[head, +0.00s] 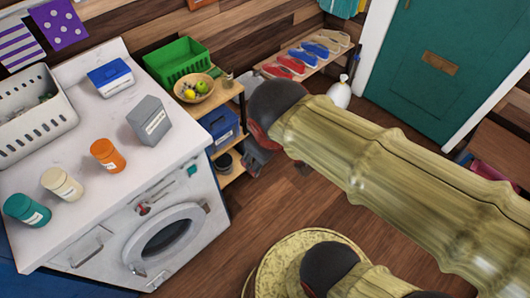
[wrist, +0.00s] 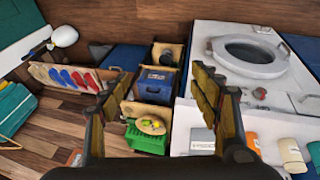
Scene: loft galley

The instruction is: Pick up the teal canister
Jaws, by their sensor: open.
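The teal canister (head: 27,210) stands upright at the left front of the white counter top, with a pale label on its side. In the wrist view the teal canister (wrist: 314,153) shows only in part at the right edge. My gripper (wrist: 160,92) is open and empty, its two fingers wide apart, with the shelf and green crate seen between them. In the head view it is mostly hidden behind my arm, right of the counter and well away from the canister.
A cream canister (head: 62,184) stands beside the teal one, then an orange canister (head: 107,155) and a grey box (head: 149,121). A white basket (head: 35,128) and a blue-and-white box (head: 110,78) stand behind. A shelf with a green crate (head: 177,62) adjoins the counter.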

